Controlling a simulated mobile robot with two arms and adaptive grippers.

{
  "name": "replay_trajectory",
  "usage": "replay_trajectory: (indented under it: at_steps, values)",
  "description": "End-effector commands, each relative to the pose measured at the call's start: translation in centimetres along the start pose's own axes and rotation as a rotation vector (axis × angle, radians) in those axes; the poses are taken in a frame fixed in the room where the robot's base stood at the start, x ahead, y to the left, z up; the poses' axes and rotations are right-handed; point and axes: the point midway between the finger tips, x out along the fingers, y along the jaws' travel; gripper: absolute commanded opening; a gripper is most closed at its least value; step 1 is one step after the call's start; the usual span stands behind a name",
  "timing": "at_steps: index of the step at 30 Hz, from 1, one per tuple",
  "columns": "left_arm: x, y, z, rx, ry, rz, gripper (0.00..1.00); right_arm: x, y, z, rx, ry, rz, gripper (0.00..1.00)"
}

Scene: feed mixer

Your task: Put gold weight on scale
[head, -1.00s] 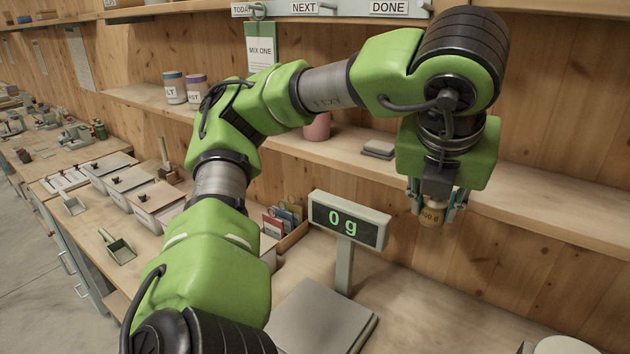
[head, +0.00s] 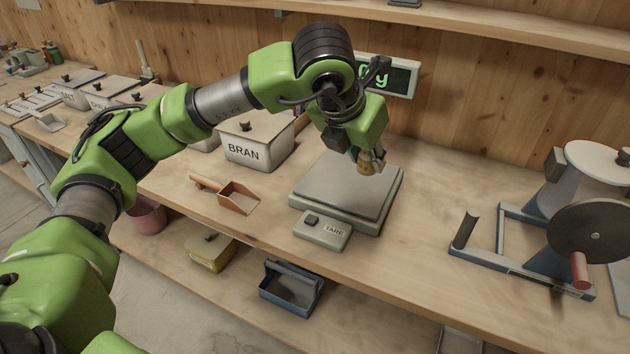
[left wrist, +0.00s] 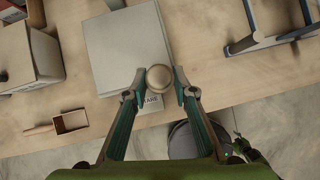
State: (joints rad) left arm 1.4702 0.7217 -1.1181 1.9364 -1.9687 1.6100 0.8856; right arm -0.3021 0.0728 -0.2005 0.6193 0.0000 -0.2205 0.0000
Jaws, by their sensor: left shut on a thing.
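The gold weight (head: 366,163) is small and brass-coloured. My left gripper (head: 370,165) is shut on it and holds it over the right part of the scale plate. In the left wrist view the weight's round top (left wrist: 159,77) sits between the two fingertips. The scale (head: 345,190) has a flat grey square plate, with a TARE button box at its front. The plate also shows in the left wrist view (left wrist: 122,45), and nothing lies on its visible part. The scale's display (head: 400,78) is partly hidden behind my arm. I cannot tell the exact gap between weight and plate.
A BRAN bin (head: 258,148) and a wooden scoop (head: 236,197) stand left of the scale. A hand-cranked mill (head: 590,230) stands on the right. A blue carrier (head: 291,287) and a yellow box (head: 212,252) sit on the lower shelf.

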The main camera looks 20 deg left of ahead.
Motion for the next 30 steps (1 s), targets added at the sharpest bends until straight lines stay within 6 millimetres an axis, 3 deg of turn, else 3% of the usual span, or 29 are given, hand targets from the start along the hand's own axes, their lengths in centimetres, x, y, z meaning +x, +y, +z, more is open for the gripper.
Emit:
replay_trajectory:
  at_steps: [11,15,28,30]
  values:
    - [6.2,6.0,3.3,-0.005,0.001,0.003,0.0,-2.0,1.0,-0.2,-0.004,0.001,0.011,0.64]
    - [9.6,7.4,3.0,-0.002,0.0,0.002,0.0,-1.0,1.0,-0.2,-0.004,0.002,0.012,0.64]
    - [13.7,9.5,2.9,-0.002,-0.001,0.002,0.0,-0.2,0.9,-0.2,-0.003,0.002,0.01,0.64]
    - [14.7,9.3,2.1,0.001,0.0,0.001,0.0,0.1,0.7,-0.1,-0.002,0.003,0.008,0.64]
